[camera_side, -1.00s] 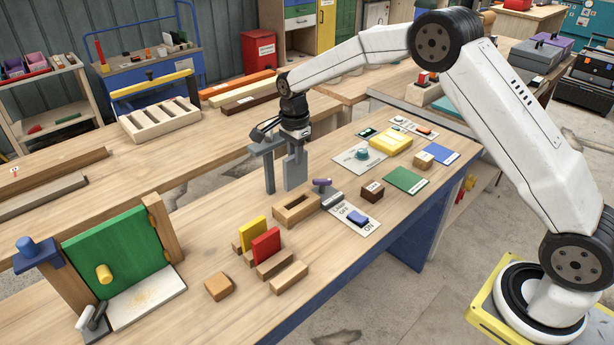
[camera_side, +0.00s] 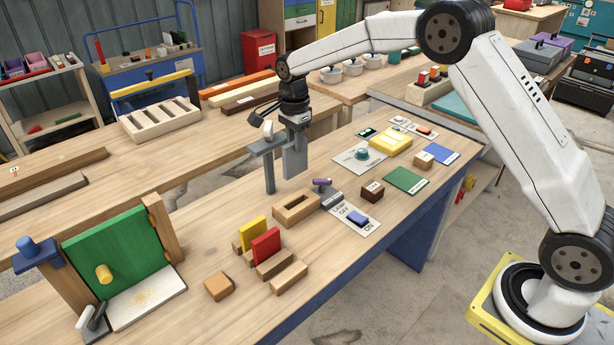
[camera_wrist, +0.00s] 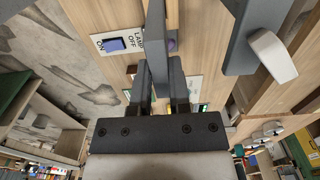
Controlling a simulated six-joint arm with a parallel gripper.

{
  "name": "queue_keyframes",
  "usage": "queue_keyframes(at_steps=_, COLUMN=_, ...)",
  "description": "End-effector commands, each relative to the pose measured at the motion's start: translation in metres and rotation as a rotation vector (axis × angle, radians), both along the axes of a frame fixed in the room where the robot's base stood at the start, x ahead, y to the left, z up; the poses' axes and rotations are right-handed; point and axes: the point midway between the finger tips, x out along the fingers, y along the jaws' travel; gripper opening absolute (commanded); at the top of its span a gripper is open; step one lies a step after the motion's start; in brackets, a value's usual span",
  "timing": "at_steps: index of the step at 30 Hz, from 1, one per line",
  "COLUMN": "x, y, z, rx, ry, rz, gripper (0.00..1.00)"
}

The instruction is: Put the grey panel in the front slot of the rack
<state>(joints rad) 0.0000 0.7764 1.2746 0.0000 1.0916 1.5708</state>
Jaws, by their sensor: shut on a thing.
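The grey panel (camera_side: 294,164) hangs upright below my gripper (camera_side: 296,138), which is shut on its upper part, with its lower edge above the table. In the wrist view the panel (camera_wrist: 157,50) shows nearly edge-on between the fingers. The wooden rack (camera_side: 289,278) is nearer the camera, to the panel's lower left. A yellow panel (camera_side: 253,234) and a red panel (camera_side: 266,246) stand in it. An empty gap lies between its two front rails. My gripper is well apart from the rack.
A grey post with a crossbar (camera_side: 262,149) and a white knob (camera_side: 267,131) stands just left of the held panel. A wooden slotted box (camera_side: 297,208), lamp switch (camera_side: 358,218) and small wooden block (camera_side: 219,286) are nearby. A green door (camera_side: 115,245) stands at the left.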

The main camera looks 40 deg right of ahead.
Motion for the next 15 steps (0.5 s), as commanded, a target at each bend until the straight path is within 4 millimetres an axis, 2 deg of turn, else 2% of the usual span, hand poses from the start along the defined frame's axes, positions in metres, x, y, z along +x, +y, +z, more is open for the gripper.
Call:
queue_keyframes(at_steps=2, x=0.001, y=0.0, z=0.015, rx=0.0, ry=-0.005, rz=0.0, gripper=0.0)
queue_keyframes(at_steps=8, x=-0.015, y=0.031, z=0.015, rx=0.0, ry=-0.001, rz=0.005, gripper=0.0)
queue_keyframes(at_steps=15, x=-0.048, y=0.083, z=0.017, rx=0.0, ry=-0.001, rz=0.007, gripper=0.0)
